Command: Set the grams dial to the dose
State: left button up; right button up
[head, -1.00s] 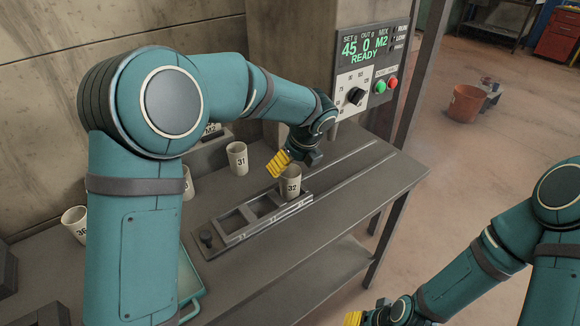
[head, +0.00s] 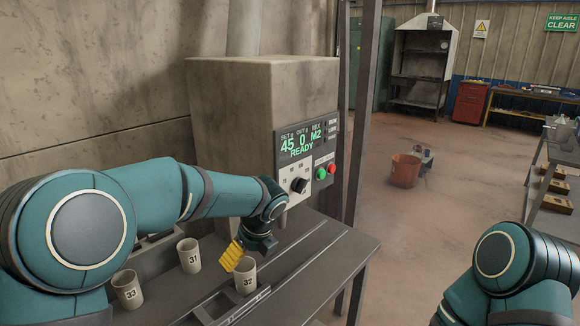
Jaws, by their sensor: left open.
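The grams dial (head: 299,185) is a black knob on the pale scale plate of the dispenser's control panel. The display (head: 301,141) above it reads SET 45, OUT 0, MIX M2 and READY.
A green button (head: 320,173) and a red button (head: 331,168) sit right of the dial. Cup 31 (head: 189,257) and cup 33 (head: 127,291) stand on the bench (head: 335,249). A metal rack (head: 216,308) lies at the bench front. A post rises just right of the panel.

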aim_at(299, 184)
jog(key=k, duration=0.95)
